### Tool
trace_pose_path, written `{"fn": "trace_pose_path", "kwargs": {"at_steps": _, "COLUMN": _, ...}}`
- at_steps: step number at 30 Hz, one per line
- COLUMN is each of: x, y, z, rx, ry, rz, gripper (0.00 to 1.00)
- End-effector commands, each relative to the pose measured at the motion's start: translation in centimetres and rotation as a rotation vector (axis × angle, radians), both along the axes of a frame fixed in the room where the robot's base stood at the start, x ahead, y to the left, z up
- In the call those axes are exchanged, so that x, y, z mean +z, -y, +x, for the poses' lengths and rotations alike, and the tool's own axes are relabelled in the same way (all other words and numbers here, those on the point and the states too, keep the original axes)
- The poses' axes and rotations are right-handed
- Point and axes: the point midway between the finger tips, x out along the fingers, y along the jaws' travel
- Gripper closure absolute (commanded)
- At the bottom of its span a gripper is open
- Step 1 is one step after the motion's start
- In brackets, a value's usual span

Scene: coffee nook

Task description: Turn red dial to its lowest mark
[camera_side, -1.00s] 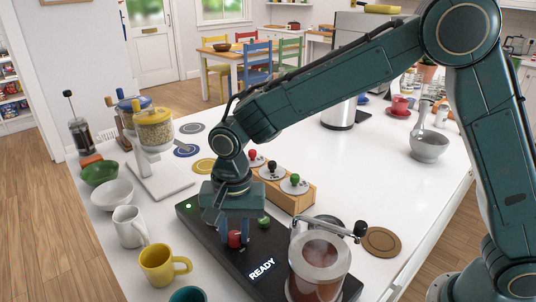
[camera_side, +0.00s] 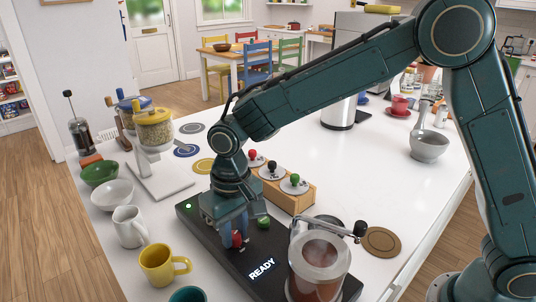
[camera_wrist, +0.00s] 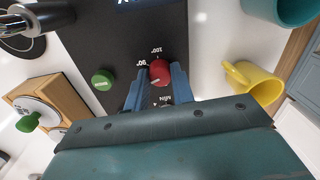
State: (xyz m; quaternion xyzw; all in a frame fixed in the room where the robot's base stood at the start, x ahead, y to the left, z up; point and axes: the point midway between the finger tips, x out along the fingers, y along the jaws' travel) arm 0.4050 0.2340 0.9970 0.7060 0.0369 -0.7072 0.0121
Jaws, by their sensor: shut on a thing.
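The red dial (camera_side: 237,241) stands on the black machine base (camera_side: 190,213). It also shows in the wrist view (camera_wrist: 160,72), with printed marks around it; "100°" and "90°" are on its far and left sides. My gripper (camera_wrist: 158,82) points down with its blue-grey fingers on both sides of the dial, shut on it. In the side view my gripper (camera_side: 236,235) partly hides the dial. The dial's pointer position is not clear to me, and the marks nearest the gripper are partly covered.
A green knob (camera_side: 263,222) sits close beside the red dial. A glass jar with a dark lever (camera_side: 318,265) stands at the base's right end, by the lit "READY" display (camera_side: 262,269). A yellow mug (camera_side: 158,265) is at left. A wooden block with several coloured-knob tampers (camera_side: 300,200) is behind.

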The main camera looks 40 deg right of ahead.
Motion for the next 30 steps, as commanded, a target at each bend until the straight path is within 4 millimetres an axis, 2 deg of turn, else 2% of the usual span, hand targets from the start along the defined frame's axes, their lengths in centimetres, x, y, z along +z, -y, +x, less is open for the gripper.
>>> {"fn": "trace_pose_path", "kwargs": {"at_steps": 30, "x": 0.03, "y": -0.09, "z": 0.21, "rx": 0.957, "ry": 0.005, "rz": 0.000, "gripper": 0.99}}
